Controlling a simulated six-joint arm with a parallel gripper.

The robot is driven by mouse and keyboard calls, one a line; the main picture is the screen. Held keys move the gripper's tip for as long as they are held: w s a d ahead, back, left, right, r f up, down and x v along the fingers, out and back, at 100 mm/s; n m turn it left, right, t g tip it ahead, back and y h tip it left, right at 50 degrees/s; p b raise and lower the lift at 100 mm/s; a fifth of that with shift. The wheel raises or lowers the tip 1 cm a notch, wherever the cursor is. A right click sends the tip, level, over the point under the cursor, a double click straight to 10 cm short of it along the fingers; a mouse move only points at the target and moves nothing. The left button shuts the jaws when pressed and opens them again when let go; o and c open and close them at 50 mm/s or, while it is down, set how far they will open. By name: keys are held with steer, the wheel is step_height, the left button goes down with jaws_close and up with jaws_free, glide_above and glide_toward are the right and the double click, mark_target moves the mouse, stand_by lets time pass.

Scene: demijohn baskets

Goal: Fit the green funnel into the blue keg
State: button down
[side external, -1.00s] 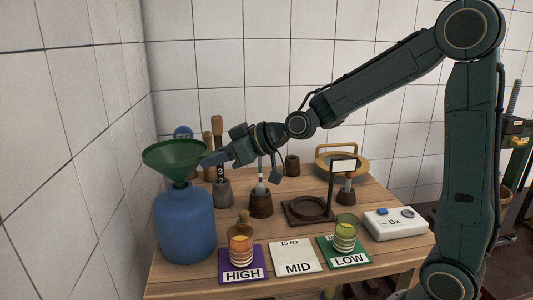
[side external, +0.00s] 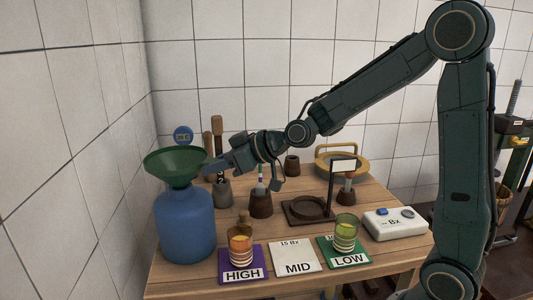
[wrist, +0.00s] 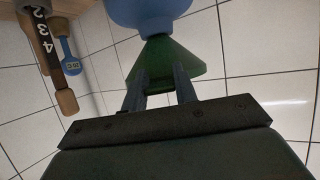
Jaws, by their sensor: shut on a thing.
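The green funnel (side external: 174,163) is upright over the blue keg (side external: 185,226) at the left end of the table. Its narrow end is at the keg's mouth; how deep the spout sits is hidden. My gripper (side external: 209,169) is shut on the right side of the funnel. In the wrist view, the two fingers of my gripper (wrist: 160,82) lie against the green funnel (wrist: 172,58), and the blue keg (wrist: 150,12) is just beyond its narrow end.
Wooden-handled tools stand in a holder (side external: 222,192) right of the keg. A purple HIGH card (side external: 242,275), white MID card (side external: 296,256) and green LOW card (side external: 345,260) lie in front. A tiled wall (side external: 70,150) is close on the left.

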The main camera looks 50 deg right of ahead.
steer(key=c, duration=1)
jaws_free()
steer(key=shift+s+d, duration=0.1)
steer(key=shift+v, duration=6.8)
steer(key=s+f+m+g+h, duration=0.1)
steer(key=s+g, duration=0.1)
steer(key=s, duration=0.4)
steer(key=s+f+m+g+h, duration=0.2)
steer(key=s, duration=0.4)
steer(key=s+f+m+g+h, duration=0.1)
steer(key=s+f+g+h, duration=0.1)
steer(key=s, duration=0.5)
steer(key=shift+a+f, duration=0.15)
steer(key=shift+a, duration=0.15)
